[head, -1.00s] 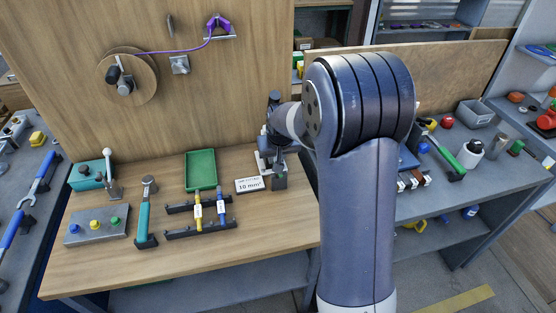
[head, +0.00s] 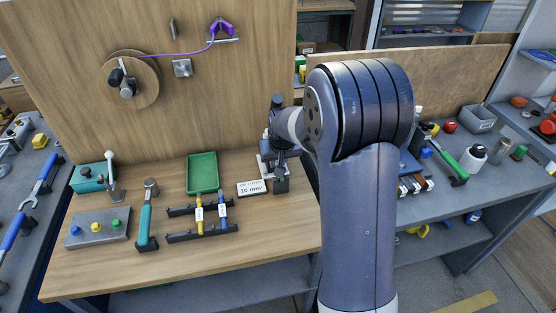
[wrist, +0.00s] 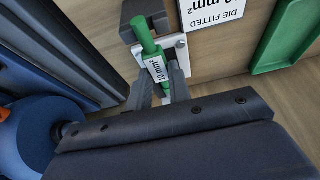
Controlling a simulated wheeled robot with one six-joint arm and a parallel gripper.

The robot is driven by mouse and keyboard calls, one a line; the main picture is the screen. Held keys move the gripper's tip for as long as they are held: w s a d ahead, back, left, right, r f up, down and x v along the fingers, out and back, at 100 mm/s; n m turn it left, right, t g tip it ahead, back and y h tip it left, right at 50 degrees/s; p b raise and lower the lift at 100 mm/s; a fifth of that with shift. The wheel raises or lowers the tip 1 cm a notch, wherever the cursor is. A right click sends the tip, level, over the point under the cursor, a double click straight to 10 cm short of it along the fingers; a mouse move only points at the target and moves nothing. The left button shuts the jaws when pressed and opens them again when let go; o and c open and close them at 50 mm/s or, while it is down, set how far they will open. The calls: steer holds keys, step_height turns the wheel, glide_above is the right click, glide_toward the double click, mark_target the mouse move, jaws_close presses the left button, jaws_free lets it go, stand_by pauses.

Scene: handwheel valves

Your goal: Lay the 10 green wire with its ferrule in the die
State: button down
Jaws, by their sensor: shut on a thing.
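The green wire (wrist: 147,40) shows in the wrist view with a white label reading 10 mm². My gripper (wrist: 162,82) is shut on it, with one dark finger on each side near the label. The wire's far end reaches a dark block with pale metal parts (wrist: 181,50), which looks like the crimping press. I cannot tell whether the ferrule lies in the die, as that end is small and partly covered. In the head view the press (head: 281,185) stands at the bench's right end, largely hidden by my arm and gripper.
A sign reading 10 mm² (head: 252,187) stands left of the press. A green tray (head: 202,172) and a rack with a yellow wire (head: 199,215) and a blue wire (head: 223,211) lie further left. A teal-handled tool (head: 145,218) and a button panel (head: 98,229) are beyond. The front bench is clear.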

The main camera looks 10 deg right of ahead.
steer(key=shift+f+b, duration=0.5)
steer(key=shift+f, duration=0.2)
steer(key=c, duration=0.7)
jaws_free()
steer(key=shift+r, duration=0.1)
steer(key=shift+c, duration=0.2)
steer(key=shift+s+r+p, duration=0.2)
steer(key=shift+s+r, duration=0.3)
steer(key=shift+s, duration=0.35)
steer(key=shift+s+r+p, duration=0.2)
steer(key=shift+s+r, duration=0.3)
steer(key=shift+s, duration=0.3)
steer(key=shift+s+r+p, duration=0.2)
steer(key=shift+s+r, duration=0.3)
steer(key=shift+s, duration=0.35)
steer(key=v, duration=1)
steer(key=shift+r, duration=0.4)
steer(key=shift+s+f, duration=0.1)
steer(key=shift+f, duration=0.05)
